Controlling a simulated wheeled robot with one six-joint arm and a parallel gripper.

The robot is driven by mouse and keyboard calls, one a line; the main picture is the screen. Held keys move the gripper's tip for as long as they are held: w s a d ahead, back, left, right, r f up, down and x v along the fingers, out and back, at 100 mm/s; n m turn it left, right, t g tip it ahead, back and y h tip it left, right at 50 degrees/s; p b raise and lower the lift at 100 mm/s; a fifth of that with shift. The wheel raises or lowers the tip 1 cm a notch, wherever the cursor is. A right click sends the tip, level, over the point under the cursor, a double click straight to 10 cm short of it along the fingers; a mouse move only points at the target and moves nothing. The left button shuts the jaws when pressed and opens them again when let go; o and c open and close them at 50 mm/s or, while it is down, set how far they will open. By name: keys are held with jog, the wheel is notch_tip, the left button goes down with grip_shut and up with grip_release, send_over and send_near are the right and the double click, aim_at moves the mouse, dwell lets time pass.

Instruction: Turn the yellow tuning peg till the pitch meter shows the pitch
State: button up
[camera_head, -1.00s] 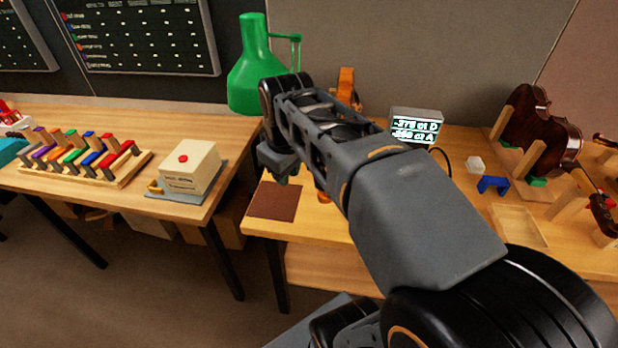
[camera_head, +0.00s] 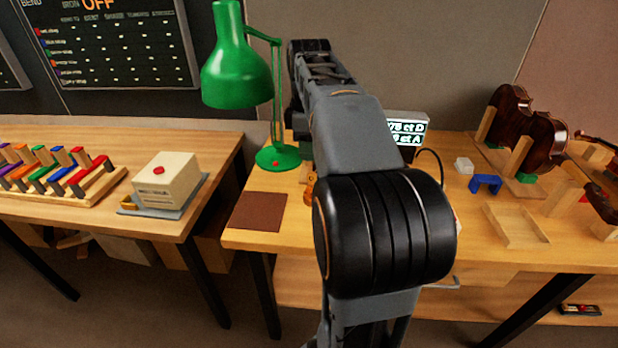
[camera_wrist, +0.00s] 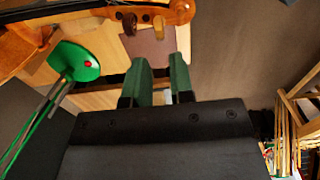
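The pitch meter (camera_head: 407,130) stands at the back of the right-hand bench. Its lit screen shows a D line and an A line, with the left ends of both cut off by my arm. In the wrist view an orange-brown violin scroll and pegbox (camera_wrist: 178,10) crosses the top, with a dark brown peg (camera_wrist: 129,24) and a lighter brown peg (camera_wrist: 158,23) pointing down.
A green lamp (camera_head: 232,60) stands left of my arm, its base (camera_wrist: 75,62) near the gripper. A brown mat (camera_head: 257,211) lies at the bench's front left. A dark violin (camera_head: 525,130), a blue block (camera_head: 485,184) and a shallow wooden tray (camera_head: 515,228) are at right.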

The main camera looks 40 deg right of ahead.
aim_at(309, 172)
jog(key=shift+f+b, duration=0.55)
jog(key=shift+f, duration=3)
grip_shut()
